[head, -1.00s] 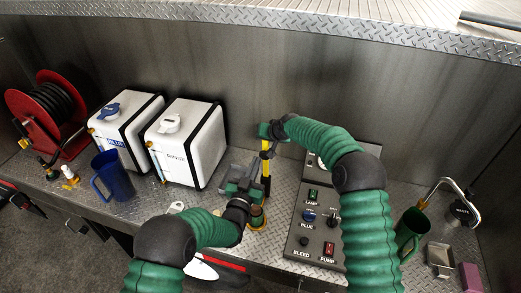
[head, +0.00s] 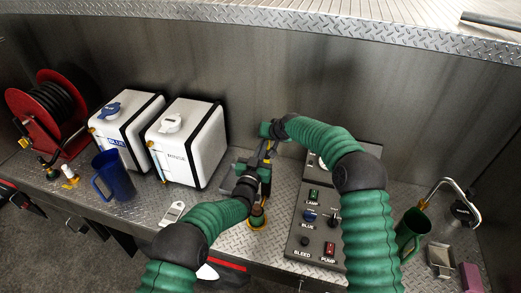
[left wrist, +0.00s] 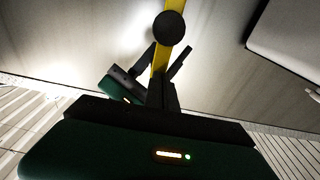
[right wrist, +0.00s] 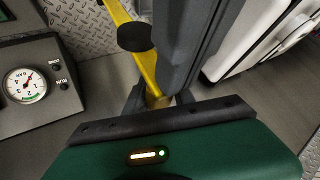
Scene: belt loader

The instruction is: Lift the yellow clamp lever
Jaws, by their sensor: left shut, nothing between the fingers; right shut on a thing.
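The yellow clamp lever (right wrist: 147,66) shows in the right wrist view with a black round knob (right wrist: 135,37) on it. My right gripper (right wrist: 160,97) is shut on the lever's end; in the head view this gripper (head: 268,131) is at the lever's top. The lever (left wrist: 160,60) also shows upright in the left wrist view. My left gripper (left wrist: 160,92) is shut and empty just in front of the lever; I cannot tell if it touches. In the head view my left gripper (head: 260,163) hides much of the lever and clamp.
A white RINSE tank (head: 190,150) stands left of the clamp. A control panel (head: 312,225) with switches lies to the right. A brass fitting (head: 257,219) sits below my left gripper. A blue jug (head: 115,178) and a green jug (head: 408,232) stand farther out.

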